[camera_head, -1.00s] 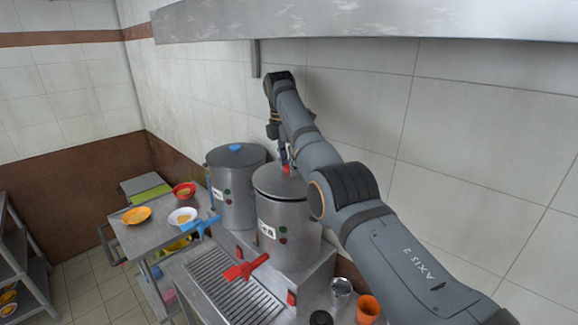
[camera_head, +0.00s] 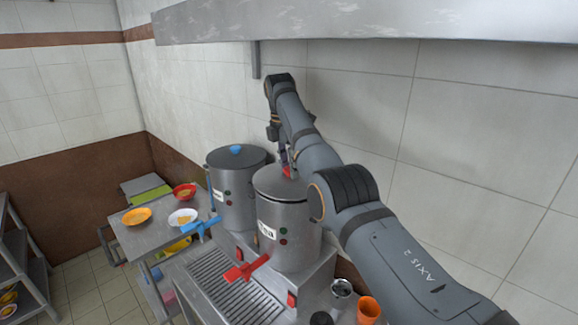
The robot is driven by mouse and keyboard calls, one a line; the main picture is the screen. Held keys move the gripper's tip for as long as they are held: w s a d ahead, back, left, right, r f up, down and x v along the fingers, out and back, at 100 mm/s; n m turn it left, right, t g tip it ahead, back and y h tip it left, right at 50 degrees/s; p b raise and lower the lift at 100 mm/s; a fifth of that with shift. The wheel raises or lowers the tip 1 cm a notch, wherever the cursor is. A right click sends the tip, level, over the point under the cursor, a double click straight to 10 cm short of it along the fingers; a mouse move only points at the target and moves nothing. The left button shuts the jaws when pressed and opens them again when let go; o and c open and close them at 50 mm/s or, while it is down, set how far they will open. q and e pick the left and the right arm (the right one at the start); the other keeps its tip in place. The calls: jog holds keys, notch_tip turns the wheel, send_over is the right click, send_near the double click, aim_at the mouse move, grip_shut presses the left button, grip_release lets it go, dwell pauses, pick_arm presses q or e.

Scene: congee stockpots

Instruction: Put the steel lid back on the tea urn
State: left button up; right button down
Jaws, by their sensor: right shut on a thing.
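The tea urn (camera_head: 292,238) is a grey steel pot with a white "Tea" label and a red tap handle. It stands upright on a steel stand. The steel lid (camera_head: 272,184) is at the urn's top and looks about level with its rim. I cannot tell whether it is fully seated. My right gripper (camera_head: 285,160) is above the lid, shut on its red knob (camera_head: 289,172). My right forearm partly hides the fingers and the lid's right side. My left gripper is not in view.
A second steel urn (camera_head: 234,196) with a blue lid knob and blue tap stands close at the left. A steel shelf (camera_head: 370,22) hangs overhead. A metal cup (camera_head: 341,288) and an orange cup (camera_head: 368,308) stand at the front right. Bowls sit on the left side table (camera_head: 152,245).

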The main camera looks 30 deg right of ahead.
jog(key=shift+f, duration=0.15)
jog(key=shift+f+b, duration=0.25)
jog(key=shift+b, duration=0.25)
jog(key=c, duration=0.8)
grip_release()
jog(key=o, duration=0.5)
